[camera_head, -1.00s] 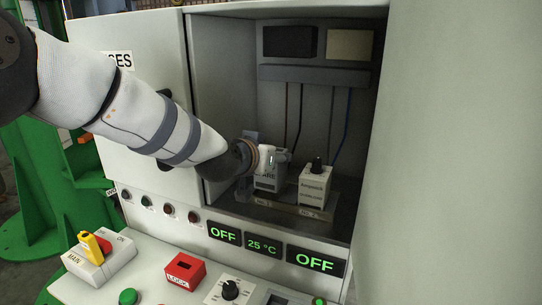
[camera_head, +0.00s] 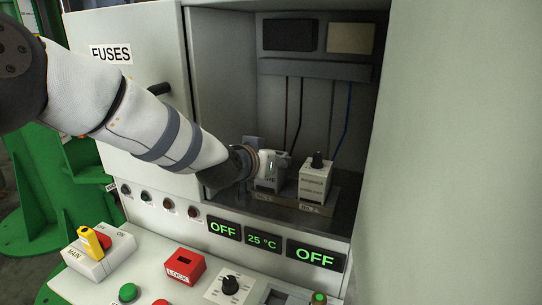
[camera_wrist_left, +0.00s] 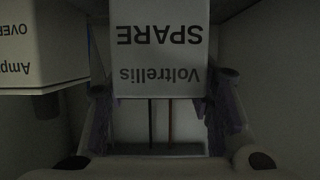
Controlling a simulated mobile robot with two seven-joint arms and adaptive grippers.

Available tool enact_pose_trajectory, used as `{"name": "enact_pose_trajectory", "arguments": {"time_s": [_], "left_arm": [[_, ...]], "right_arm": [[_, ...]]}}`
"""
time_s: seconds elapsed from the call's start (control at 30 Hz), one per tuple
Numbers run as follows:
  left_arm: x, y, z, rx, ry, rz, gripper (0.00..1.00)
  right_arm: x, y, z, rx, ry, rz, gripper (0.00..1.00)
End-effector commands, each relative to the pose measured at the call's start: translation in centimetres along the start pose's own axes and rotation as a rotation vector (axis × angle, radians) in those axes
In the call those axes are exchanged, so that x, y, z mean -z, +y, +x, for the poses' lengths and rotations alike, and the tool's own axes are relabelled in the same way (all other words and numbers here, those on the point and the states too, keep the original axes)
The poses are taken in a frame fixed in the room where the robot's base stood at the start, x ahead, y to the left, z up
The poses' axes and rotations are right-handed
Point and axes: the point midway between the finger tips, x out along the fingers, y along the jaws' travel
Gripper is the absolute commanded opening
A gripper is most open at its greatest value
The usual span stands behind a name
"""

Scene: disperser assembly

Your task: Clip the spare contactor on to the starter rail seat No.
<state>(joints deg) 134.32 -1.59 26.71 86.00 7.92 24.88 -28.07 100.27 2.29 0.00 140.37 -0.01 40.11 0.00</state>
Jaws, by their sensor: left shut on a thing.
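My left gripper (camera_head: 270,166) reaches into the open cabinet and is shut on the spare contactor. The spare contactor (camera_head: 266,183) is a pale box at the left end of the starter rail, partly hidden by the gripper. In the left wrist view the contactor (camera_wrist_left: 160,50) shows "SPARE" and "Voltrellis" upside down, between the fingers (camera_wrist_left: 160,112). The starter rail (camera_head: 287,207) runs along the cabinet floor with seat labels; the right one reads No. 2. The contactor is over the left seat; I cannot tell whether it is fully seated. My right gripper is not in view.
A pale overload unit (camera_head: 314,187) with a black knob stands on the right seat, close beside the contactor. Wires (camera_head: 299,110) hang behind from a grey duct. The cabinet's left door (camera_head: 140,60) and the control panel (camera_head: 170,285) lie around my arm.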

Motion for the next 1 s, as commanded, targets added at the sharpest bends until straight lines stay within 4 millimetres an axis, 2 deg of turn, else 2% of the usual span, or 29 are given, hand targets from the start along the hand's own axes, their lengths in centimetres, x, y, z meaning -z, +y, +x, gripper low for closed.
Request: {"name": "enact_pose_trajectory", "arguments": {"time_s": [0.23,0.27,0.37,0.63,0.73,0.87,1.0], "left_arm": [[-0.4,0.0,0.2,0.001,0.003,0.001,0.08],[-0.5,0.0,0.2,0.001,0.004,0.001,0.5],[-0.4,0.0,0.2,0.001,0.004,0.001,0.71],[-0.6,0.0,0.2,0.0,-0.001,0.001,0.71],[-0.6,0.0,-0.4,0.0,0.0,0.001,0.71],[-0.4,-0.1,-3.2,0.0,0.0,0.0,0.71],[-0.4,0.0,-7.2,0.0,0.001,0.002,0.71]], "right_arm": [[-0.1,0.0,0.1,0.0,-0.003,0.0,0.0],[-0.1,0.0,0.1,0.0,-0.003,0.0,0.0],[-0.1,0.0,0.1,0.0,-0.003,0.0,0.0],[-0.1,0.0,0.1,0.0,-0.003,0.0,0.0],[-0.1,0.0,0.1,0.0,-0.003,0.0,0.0],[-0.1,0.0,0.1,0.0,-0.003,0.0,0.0],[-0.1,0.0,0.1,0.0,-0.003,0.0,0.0]]}}
